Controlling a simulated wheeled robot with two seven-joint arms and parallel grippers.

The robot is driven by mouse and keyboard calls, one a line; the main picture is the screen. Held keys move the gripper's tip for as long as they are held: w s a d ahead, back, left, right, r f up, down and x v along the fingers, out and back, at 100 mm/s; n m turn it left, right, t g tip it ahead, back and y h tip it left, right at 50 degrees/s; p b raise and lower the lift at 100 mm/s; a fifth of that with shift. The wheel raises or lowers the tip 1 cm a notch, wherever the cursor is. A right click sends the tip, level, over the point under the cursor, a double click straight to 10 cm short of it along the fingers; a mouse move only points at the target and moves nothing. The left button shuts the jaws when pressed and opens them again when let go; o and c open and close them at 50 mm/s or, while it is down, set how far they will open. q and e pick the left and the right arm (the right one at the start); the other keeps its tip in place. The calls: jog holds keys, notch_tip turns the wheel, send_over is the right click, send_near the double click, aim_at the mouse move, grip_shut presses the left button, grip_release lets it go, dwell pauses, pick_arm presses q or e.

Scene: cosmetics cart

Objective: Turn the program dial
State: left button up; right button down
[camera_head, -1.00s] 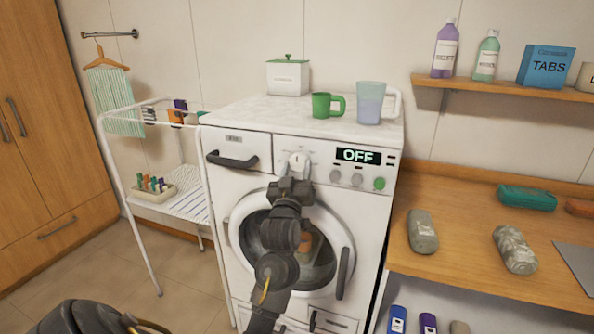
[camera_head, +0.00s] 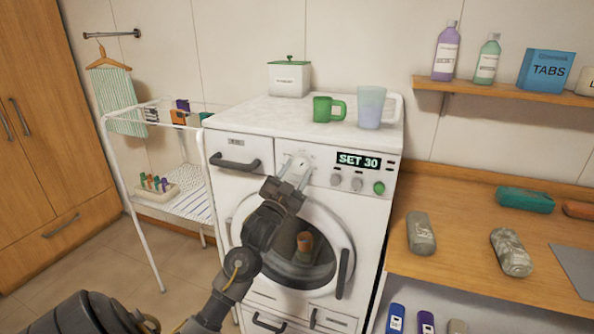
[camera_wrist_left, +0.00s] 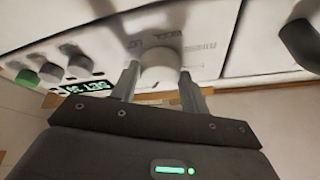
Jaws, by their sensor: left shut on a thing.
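The program dial (camera_head: 299,162) is a white round knob on the washing machine's front panel, left of the display (camera_head: 358,161), which reads SET 30. My left gripper (camera_head: 292,174) reaches up to the dial from below and is shut on it, tilted to the right in the head view. In the left wrist view the dial (camera_wrist_left: 161,68) sits between the two fingers of the left gripper (camera_wrist_left: 160,82). The washing machine (camera_head: 220,185) is white, with a round door below the panel. My right gripper is not in view.
Two grey knobs and a green button (camera_head: 379,188) sit right of the dial. A drawer handle (camera_head: 235,162) juts out on the left. A green mug (camera_head: 322,108) and a clear jug (camera_head: 370,105) stand on top. A drying rack (camera_head: 150,250) stands to the left.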

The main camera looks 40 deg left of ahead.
pick_arm(q)
jog(key=m+h, duration=0.1)
jog(key=m, duration=0.2)
jog(key=m+h+p, duration=0.1)
jog(key=m, duration=0.2)
jog(key=m+g+h+p, duration=0.1)
jog(key=m+h, duration=0.1)
jog(key=m, duration=0.1)
jog(key=shift+s+a+r, duration=0.1)
jog(key=shift+a+r, duration=0.15)
jog(key=shift+r, duration=0.15)
jog(key=m+g+h+p, duration=0.1)
jog(key=m, duration=0.2)
jog(key=shift+a, duration=0.1)
jog(key=shift+r+m+g+h+p, duration=0.1)
jog(key=shift+m+g+h+p, duration=0.35)
jog(key=shift+m, duration=1.15)
jog(key=o, duration=1)
jog(key=shift+g, duration=0.25)
